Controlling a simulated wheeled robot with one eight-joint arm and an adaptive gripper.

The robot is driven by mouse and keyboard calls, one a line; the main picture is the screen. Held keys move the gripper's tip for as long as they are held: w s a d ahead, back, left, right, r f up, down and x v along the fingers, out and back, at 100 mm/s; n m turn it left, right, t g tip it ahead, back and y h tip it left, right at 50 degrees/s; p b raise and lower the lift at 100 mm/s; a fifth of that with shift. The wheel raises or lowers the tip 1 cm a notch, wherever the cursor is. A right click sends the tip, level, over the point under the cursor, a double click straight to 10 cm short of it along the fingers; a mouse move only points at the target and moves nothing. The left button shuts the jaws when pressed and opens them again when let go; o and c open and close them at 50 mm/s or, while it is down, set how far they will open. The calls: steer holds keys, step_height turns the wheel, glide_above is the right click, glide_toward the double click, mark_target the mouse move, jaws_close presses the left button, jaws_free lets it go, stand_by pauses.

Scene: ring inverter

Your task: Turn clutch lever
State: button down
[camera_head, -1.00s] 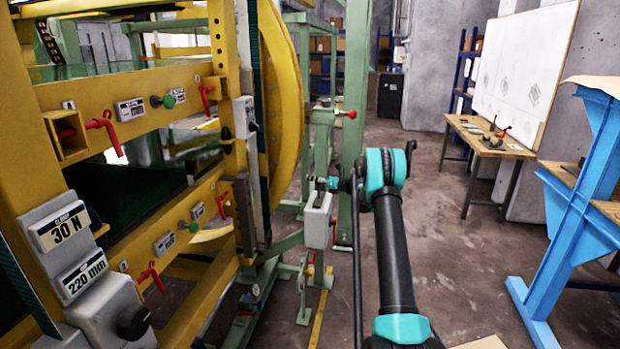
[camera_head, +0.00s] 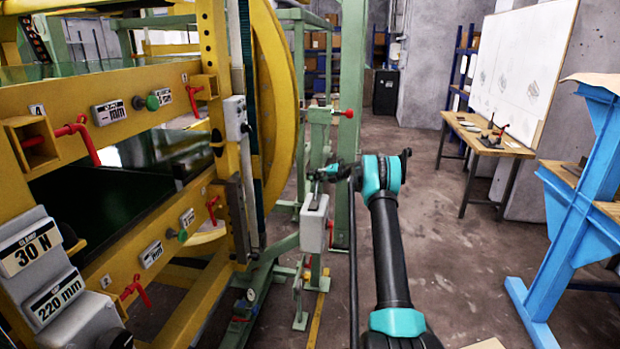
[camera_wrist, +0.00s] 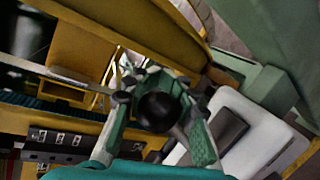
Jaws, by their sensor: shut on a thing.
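My gripper (camera_head: 326,173) reaches in from the right, just above a grey box on a green post (camera_head: 315,228). In the wrist view its green fingers stand on both sides of a round black knob (camera_wrist: 157,112) and are shut on it. I take this knob for the end of the clutch lever; the lever's shaft is mostly hidden behind the fingers. The grey box, pale in the wrist view (camera_wrist: 272,128), has a dark slot (camera_wrist: 222,133) to the right of the fingers. In the head view the knob is too small to make out.
A yellow frame (camera_head: 100,65) with red handles and labels fills the left, beside a yellow ring (camera_head: 277,100). A green lever with a red knob (camera_head: 347,114) stands behind my gripper. A blue trestle (camera_head: 570,220) is at right. Bare floor (camera_head: 455,260) lies between.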

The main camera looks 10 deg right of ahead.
steer(key=shift+w+d+f, duration=0.1)
steer(key=shift+w+f, duration=0.05)
steer(key=shift+w, duration=0.05)
stand_by(0.4)
steer(key=c, duration=1.2)
jaws_free()
steer(key=v, duration=1.2)
steer(key=shift+w, duration=0.1)
